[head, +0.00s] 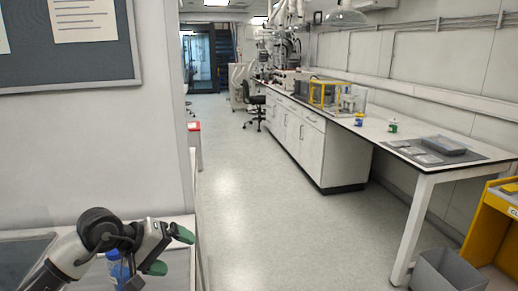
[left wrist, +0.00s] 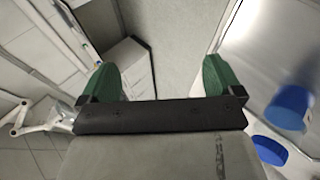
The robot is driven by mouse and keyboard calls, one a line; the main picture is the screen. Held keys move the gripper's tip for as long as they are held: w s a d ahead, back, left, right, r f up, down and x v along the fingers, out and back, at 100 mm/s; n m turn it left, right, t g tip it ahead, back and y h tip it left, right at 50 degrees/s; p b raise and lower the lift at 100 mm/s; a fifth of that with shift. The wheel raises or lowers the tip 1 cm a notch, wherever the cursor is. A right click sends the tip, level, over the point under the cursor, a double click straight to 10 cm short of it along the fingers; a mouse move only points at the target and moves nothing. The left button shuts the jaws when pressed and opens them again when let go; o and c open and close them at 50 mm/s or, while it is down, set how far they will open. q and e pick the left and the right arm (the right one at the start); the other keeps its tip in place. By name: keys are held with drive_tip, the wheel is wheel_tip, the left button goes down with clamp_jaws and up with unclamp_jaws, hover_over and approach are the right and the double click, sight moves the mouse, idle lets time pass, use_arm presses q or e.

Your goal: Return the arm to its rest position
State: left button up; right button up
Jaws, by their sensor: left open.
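My left gripper (head: 168,251) is at the lower left of the head view, its arm reaching in from the bottom left corner. Its two green fingertips are spread apart. In the left wrist view, the green fingers of the left gripper (left wrist: 160,80) stand wide apart with nothing between them. My right gripper is in neither view.
A blue bottle (head: 117,270) stands close behind my left wrist, partly hidden. Two blue caps (left wrist: 289,107) show at the right of the left wrist view. A wall with a noticeboard (head: 70,55) is at left. A long bench (head: 350,120) runs along the right; the floor between is clear.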

use_arm(q)
drive_tip(key=s+d+r+n+t+h, duration=0.3)
drive_tip(key=d+n+t+h, duration=0.15)
drive_tip(key=n, duration=0.45)
drive_tip(key=s+d+r+n+t+h, duration=0.3)
drive_tip(key=d+n+t+h, duration=0.15)
drive_tip(key=n, duration=0.45)
drive_tip(key=s+a+f+m+y, duration=0.3)
drive_tip(key=a+f+m+y, duration=0.45)
drive_tip(key=m, duration=1.05)
drive_tip(key=s+a+f+m+y, duration=0.35)
drive_tip(key=f+m+y, duration=0.6)
drive_tip(key=m, duration=0.75)
drive_tip(key=s+d+f+n+g, duration=0.1)
drive_tip(key=s+f+n+g, duration=0.4)
drive_tip(key=s, duration=0.4)
drive_tip(key=s+f+n+g, duration=0.5)
drive_tip(key=s+g, duration=0.1)
drive_tip(key=s, duration=0.3)
wheel_tip(320, 180, down, 24)
drive_tip(key=s+g+p, duration=0.1)
drive_tip(key=p, duration=0.1)
drive_tip(key=s+a+f+g+p, duration=0.1)
drive_tip(key=s+a+f, duration=0.1)
drive_tip(key=s+f, duration=1.2)
drive_tip(key=shift+s+a+g+p, duration=0.2)
drive_tip(key=shift+s+g+p, duration=0.1)
drive_tip(key=shift+s, duration=0.5)
